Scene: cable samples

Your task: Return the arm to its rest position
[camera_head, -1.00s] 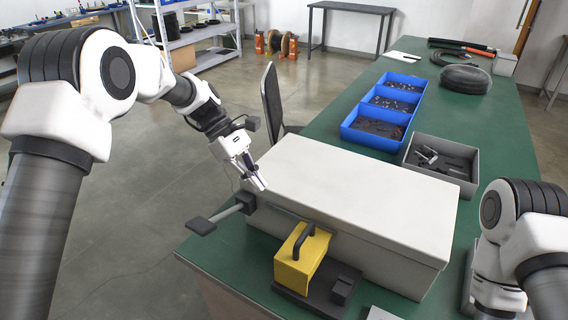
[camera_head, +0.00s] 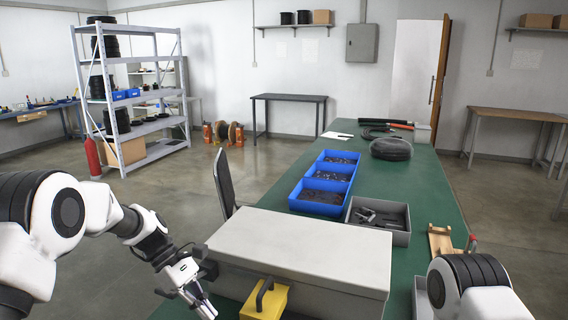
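My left arm comes in from the left, and its gripper (camera_head: 200,303) hangs low beside the left end of the large grey-white box (camera_head: 305,245). Its fingers are small and partly cut by the lower edge, so I cannot tell their opening. Nothing is clearly held in it. My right arm shows only as a white and black joint at the lower right; its gripper is out of view. A yellow block with a black handle (camera_head: 264,300) stands in front of the box, cut by the lower edge.
The green table (camera_head: 436,185) runs away from me. Blue bins (camera_head: 307,207), a grey tray (camera_head: 404,238), a wooden fixture (camera_head: 441,242) and a coil of black cable (camera_head: 391,149) stand on it. A chair (camera_head: 224,184) is at its left side. Shelving (camera_head: 127,100) stands farther left.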

